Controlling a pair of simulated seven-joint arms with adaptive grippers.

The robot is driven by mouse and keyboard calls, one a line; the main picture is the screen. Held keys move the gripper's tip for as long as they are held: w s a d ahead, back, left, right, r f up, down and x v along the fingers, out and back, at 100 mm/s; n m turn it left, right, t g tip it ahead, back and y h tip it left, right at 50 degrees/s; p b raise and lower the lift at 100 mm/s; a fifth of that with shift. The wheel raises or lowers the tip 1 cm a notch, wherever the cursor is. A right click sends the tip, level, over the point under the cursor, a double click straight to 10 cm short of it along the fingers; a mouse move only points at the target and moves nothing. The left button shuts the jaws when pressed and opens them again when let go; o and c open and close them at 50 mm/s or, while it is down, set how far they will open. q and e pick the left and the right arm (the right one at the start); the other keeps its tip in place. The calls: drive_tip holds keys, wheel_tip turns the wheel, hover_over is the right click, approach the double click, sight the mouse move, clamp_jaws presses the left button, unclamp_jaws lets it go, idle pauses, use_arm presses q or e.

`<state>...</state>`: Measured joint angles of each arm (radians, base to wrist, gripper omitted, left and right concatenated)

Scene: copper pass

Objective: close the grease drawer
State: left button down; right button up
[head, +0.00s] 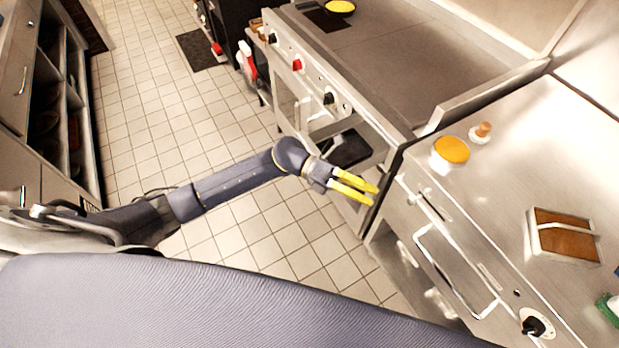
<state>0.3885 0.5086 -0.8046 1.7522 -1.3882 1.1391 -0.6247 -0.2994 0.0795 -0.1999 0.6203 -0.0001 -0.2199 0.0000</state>
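What looks like the grease drawer (350,150) stands open at the front of the steel griddle range, in the middle of the head view. It has a dark inside and pale metal edges, with a small pale piece near its far side. My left gripper (373,194) reaches in from the left and sits just in front of the drawer in the picture. Its two yellow fingers are apart and nothing shows between them. I cannot tell if it touches the drawer or the range. My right gripper is not in view.
The range front (297,105) has several knobs. A steel counter (490,185) at the right carries a yellow-topped round container (452,150) and a brown block press (565,236). The tiled floor (150,130) is clear, with a dark mat (202,50) at the back. Shelves stand at the left.

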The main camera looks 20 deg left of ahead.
use_arm(q)
drive_tip(key=s+a+f+n+t+y, duration=0.2)
drive_tip(key=a+f+n+t, duration=0.2)
drive_tip(key=a+n+t, duration=0.6)
drive_tip(key=s+a+f+n+t+y, duration=0.25)
drive_tip(key=a+f+n+t, duration=0.35)
drive_tip(key=a, duration=0.8)
drive_tip(key=w+d+r+n, duration=0.1)
drive_tip(key=w+d, duration=0.8)
drive_tip(key=w, duration=0.1)
drive_tip(key=shift+w, duration=0.4)
drive_tip(key=shift+y, duration=0.25)
